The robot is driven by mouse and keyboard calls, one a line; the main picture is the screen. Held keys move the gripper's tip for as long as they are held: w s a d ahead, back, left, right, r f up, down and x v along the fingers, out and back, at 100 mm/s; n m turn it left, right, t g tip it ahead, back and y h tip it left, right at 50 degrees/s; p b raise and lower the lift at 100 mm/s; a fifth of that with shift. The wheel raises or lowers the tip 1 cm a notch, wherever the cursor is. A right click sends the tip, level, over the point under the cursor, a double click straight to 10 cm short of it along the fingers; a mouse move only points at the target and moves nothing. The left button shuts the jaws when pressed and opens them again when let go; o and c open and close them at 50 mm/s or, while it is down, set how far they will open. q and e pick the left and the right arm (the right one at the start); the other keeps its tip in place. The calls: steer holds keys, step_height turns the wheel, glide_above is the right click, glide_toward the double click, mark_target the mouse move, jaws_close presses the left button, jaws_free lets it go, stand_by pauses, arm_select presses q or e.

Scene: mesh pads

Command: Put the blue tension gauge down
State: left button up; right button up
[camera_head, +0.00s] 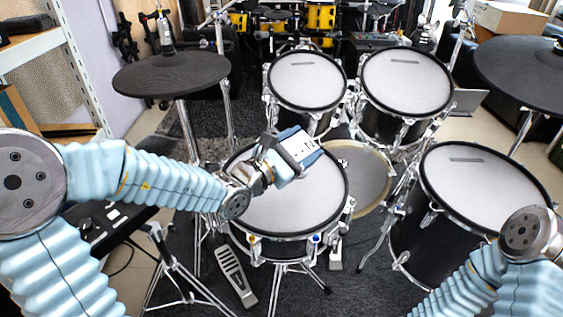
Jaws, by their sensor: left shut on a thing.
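The blue tension gauge (306,149) has a blue body and a pale face with dark marks. It is in the middle of the head view, over the far part of the snare drum's white mesh pad (292,207). My left gripper (284,158) reaches in from the left and is shut on the gauge. The gripper hides part of the gauge. I cannot tell whether the gauge touches the pad. My right arm shows at the lower right, but its gripper is out of view.
Two tom pads (305,80) (407,82) stand behind, and a floor tom (484,185) stands at the right. Dark cymbals (178,73) (530,72) are on both sides. A pedal (234,277) lies on the floor. The pad's front half is clear.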

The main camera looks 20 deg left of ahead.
arm_select(q)
steer(key=w+a+f, duration=0.1)
steer(key=w+f, duration=0.1)
steer(key=f, duration=0.1)
steer(key=w+a+f, duration=0.1)
steer(key=a+f, duration=0.1)
steer(key=f, duration=0.1)
steer(key=w+a+f, duration=0.1)
steer(key=w+f, duration=0.1)
steer(key=f, duration=0.2)
steer(key=shift+w+a+p, duration=0.3)
steer(key=shift+w+a, duration=0.05)
steer(key=shift+a, duration=0.05)
steer(key=shift+f, duration=0.1)
steer(key=shift+f+b, duration=0.5)
steer(key=shift+b, duration=0.1)
steer(key=o, duration=1.5)
